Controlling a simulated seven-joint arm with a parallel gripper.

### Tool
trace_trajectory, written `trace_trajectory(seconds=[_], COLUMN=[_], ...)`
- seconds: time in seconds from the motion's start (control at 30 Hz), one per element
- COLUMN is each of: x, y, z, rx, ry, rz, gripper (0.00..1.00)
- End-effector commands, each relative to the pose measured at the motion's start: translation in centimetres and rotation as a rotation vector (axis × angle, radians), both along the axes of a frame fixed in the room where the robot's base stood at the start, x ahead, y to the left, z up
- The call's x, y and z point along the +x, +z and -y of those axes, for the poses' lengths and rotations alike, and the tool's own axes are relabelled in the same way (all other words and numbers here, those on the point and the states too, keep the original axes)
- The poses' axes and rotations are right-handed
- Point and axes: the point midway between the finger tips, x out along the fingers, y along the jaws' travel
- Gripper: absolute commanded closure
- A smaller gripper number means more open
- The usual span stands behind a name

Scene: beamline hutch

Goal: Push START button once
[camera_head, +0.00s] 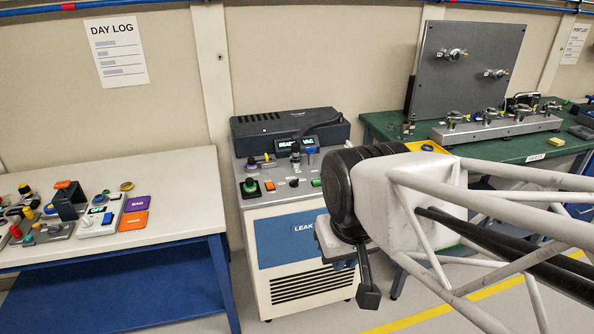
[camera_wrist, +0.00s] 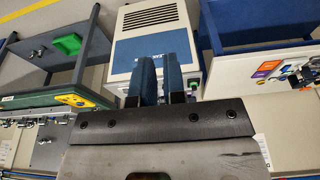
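A leak-detector cabinet (camera_head: 301,262) with a white body and blue front panel stands at centre. Its sloped top panel carries a lit green display (camera_head: 297,143), a green button (camera_head: 316,183) at right and a green-topped control (camera_head: 250,185) on a black block at left. No START label is readable. My gripper (camera_head: 368,297) hangs right of and in front of the cabinet, below its top panel and apart from the buttons. In the wrist view my gripper (camera_wrist: 160,62) shows two dark blue fingers with a narrow gap and nothing between them. The cabinet (camera_wrist: 153,25) lies beyond them.
A white bench (camera_head: 160,165) at left holds control boxes with buttons, plus purple and orange tags. A green table (camera_head: 500,150) at right holds a grey panel and a rail with fittings. More knobs, a small orange block (camera_head: 269,185) and a dark cable crowd the cabinet top.

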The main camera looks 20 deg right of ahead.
Motion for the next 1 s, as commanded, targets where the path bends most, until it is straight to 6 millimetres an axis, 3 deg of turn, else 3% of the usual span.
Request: trace_trajectory(seconds=[0.07,1.0], x=[0.0,0.0], y=[0.0,0.0], z=[0.0,0.0], rx=[0.0,0.0], ry=[0.0,0.0], rz=[0.0,0.0], gripper=[1.0,1.0])
